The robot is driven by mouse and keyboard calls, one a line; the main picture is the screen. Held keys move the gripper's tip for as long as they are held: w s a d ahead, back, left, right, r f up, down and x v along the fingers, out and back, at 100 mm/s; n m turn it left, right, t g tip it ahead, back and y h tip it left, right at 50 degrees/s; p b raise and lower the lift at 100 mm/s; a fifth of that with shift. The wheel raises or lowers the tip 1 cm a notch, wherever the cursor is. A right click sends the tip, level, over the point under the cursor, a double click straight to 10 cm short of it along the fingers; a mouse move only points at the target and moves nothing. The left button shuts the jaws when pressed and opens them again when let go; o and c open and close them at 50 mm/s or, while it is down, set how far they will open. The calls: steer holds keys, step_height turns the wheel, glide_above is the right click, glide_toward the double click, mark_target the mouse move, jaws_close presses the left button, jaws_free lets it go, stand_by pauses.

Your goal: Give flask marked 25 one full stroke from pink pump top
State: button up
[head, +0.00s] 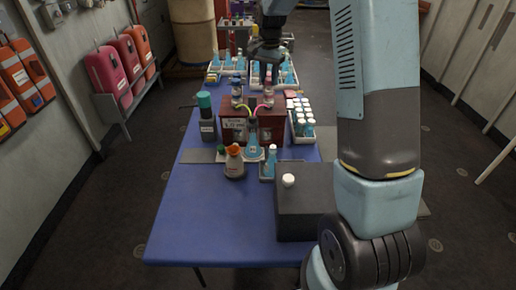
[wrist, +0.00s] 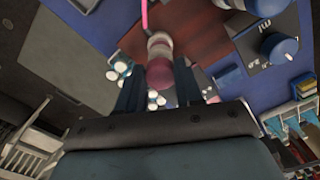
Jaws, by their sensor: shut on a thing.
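The pink pump top (head: 268,76) sits on a small bottle (head: 268,94) on the right of the reddish-brown box. In the wrist view the pink top (wrist: 159,72) lies between the fingers of my gripper (wrist: 160,88), which is shut on it. My gripper (head: 267,66) reaches down from above in the head view. A pink tube (wrist: 145,15) leads from this pump. A flask with blue liquid (head: 253,152) stands in front of the box, with the tubes running down towards its neck. Its marking is too small to read.
A second pump bottle (head: 237,95) stands left on the box (head: 233,130). A teal-capped bottle (head: 205,118), an orange-capped bottle (head: 234,165) and a small blue flask (head: 270,163) stand nearby. A tray of white-capped bottles (head: 303,121) is to the right. The blue table's (head: 210,225) front left is clear.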

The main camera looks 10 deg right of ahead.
steer(key=shift+s+d+r, duration=0.1)
steer(key=shift+d+r, duration=0.15)
steer(key=shift+r, duration=0.6)
steer(key=shift+f, duration=1.05)
stand_by(0.5)
steer(key=o, duration=0.8)
steer(key=shift+r, duration=0.1)
steer(key=shift+a, duration=0.1)
steer(key=shift+r, duration=0.1)
steer(key=shift+a+r, duration=0.1)
steer(key=shift+r, duration=3.35)
